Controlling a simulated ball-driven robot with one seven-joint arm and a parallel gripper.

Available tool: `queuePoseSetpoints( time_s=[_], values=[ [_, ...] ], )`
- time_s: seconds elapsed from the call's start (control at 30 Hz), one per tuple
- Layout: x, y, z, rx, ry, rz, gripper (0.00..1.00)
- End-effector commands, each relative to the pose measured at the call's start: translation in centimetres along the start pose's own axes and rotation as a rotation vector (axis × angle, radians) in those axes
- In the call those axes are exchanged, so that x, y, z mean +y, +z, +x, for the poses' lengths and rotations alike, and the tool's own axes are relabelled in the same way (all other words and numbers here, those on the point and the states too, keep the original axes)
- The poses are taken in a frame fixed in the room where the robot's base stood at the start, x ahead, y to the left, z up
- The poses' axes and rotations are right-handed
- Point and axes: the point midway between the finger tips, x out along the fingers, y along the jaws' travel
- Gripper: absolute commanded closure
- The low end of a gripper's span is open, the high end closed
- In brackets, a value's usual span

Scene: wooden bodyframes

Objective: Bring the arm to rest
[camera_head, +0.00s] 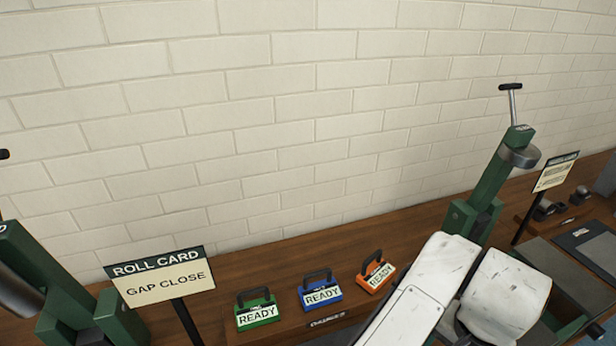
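My white arm (442,270) reaches in from the bottom edge, right of the middle, in the head view. Two of its rounded, scuffed white links show side by side. My gripper is not visible in this view, so I cannot see whether it is open or holds anything. The arm's links overlap the wooden bench and the foot of the right green frame.
Green "READY" block (258,311), blue one (320,293) and orange one (376,272) stand on the wooden bench (300,258). A "ROLL CARD" sign (160,278) reads "GAP CLOSE". Green frames stand at left (30,275) and right (497,185). A brick wall (250,110) is behind.

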Motion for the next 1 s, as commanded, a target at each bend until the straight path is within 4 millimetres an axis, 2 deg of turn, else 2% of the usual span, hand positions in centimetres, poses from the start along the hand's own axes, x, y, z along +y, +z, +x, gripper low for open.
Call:
queuePoseSetpoints(
  time_s=[0.37,0.5,0.63,0.73,0.83,0.93,1.0],
  values=[
    [4.0,-7.1,-1.5,0.226,0.025,-0.034,0.11],
    [6.4,-10.1,-2.2,0.340,0.056,-0.097,0.11],
    [8.4,-11.8,-2.0,0.423,0.091,-0.198,0.11],
    [9.7,-12.0,-1.1,0.451,0.115,-0.289,0.11],
    [10.9,-11.1,0.5,0.446,0.132,-0.388,0.11],
    [12.2,-9.2,2.9,0.410,0.139,-0.487,0.11],
    [13.0,-7.2,4.8,0.366,0.134,-0.555,0.11]
  ],
)
